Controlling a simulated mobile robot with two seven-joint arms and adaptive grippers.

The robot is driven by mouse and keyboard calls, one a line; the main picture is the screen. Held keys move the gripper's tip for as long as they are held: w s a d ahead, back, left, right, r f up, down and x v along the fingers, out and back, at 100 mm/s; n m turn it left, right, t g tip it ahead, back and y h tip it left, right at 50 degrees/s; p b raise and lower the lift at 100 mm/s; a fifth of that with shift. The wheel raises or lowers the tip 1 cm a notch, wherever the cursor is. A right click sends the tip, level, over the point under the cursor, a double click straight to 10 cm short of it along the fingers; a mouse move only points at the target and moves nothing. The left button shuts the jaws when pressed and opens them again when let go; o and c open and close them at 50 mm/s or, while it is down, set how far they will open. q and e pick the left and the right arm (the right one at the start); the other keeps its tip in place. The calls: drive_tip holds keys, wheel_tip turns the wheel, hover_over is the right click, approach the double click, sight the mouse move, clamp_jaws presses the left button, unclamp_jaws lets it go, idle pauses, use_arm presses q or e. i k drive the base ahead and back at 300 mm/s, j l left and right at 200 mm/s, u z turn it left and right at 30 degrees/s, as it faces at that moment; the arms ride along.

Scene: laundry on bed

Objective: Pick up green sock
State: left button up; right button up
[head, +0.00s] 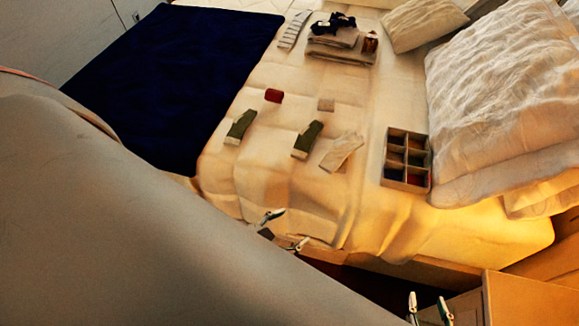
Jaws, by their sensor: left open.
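Two green socks with pale ends lie on the bed's cream cover. One green sock (239,127) is on the left and the other green sock (307,140) is nearer the middle. My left gripper (286,230) is open and empty at the bed's near edge, below both socks in the picture and apart from them. My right gripper (429,307) is at the bottom right, away from the bed top, its fingers apart with nothing between them. My own arm hides the lower left of the view.
A pale sock (342,151) lies beside the middle green sock. A red rolled item (274,96) and a small beige item (326,105) lie behind. A divided box (392,181), pillows (500,85), folded laundry (340,54) and a dark blue blanket (175,75) surround them.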

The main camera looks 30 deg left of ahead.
sight(240, 124)
drive_tip(key=u, duration=1.45)
